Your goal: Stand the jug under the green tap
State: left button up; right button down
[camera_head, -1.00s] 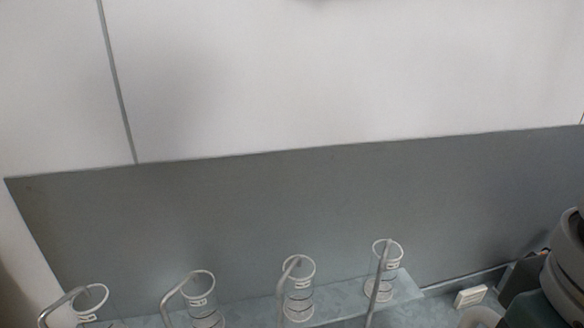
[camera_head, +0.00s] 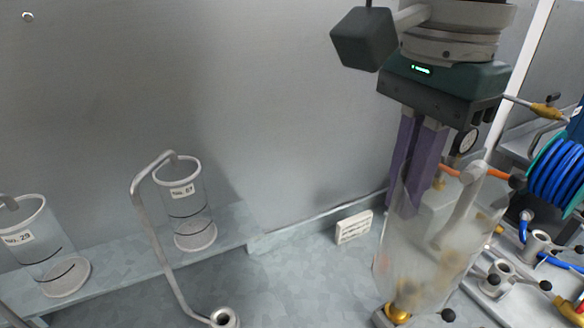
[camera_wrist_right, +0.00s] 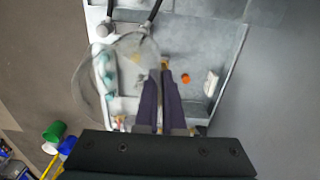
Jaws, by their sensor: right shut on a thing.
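A clear, empty-looking jug (camera_head: 430,250) hangs from my right gripper at the right of the head view. My right gripper (camera_head: 412,200) has its purple fingers shut on the jug near its rim, pointing down. In the right wrist view the jug's round rim (camera_wrist_right: 82,62) shows around and beside the fingers (camera_wrist_right: 160,122). The jug looks upright, above the bench; I cannot tell whether its base touches anything. Brass and orange fittings show behind and through it. I cannot make out a green tap for certain. My left gripper is not in view.
Labelled clear cylinders (camera_head: 188,215) stand on a shelf at the left, with a bent metal pipe (camera_head: 160,245) in front. A white block (camera_head: 354,227) sits by the wall. A blue hose reel (camera_head: 556,172) and black-knobbed fittings (camera_head: 502,275) crowd the right. The bench between pipe and jug is clear.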

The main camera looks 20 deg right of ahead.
pick_arm(q)
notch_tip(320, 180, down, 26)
jog(key=b, duration=2.3)
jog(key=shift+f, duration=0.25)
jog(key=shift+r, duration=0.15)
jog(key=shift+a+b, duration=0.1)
jog(key=shift+b, duration=0.2)
pick_arm(e)
jog(key=shift+w+d+f+m, duration=0.35)
jog(key=shift+w+f+m, duration=0.7)
jog(key=shift+f+m, duration=3.6)
jog(key=shift+w+d+f+m, duration=0.3)
jog(key=shift+w+f+m, duration=1.3)
jog(key=shift+f, duration=5.5)
jog(key=shift+w+d+f+m, duration=0.4)
jog(key=shift+f+m, duration=3.65)
jog(key=shift+f, duration=1.8)
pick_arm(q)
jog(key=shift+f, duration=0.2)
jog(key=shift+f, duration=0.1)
pick_arm(e)
jog(key=shift+f, duration=0.15)
jog(key=c, duration=1)
grip_release()
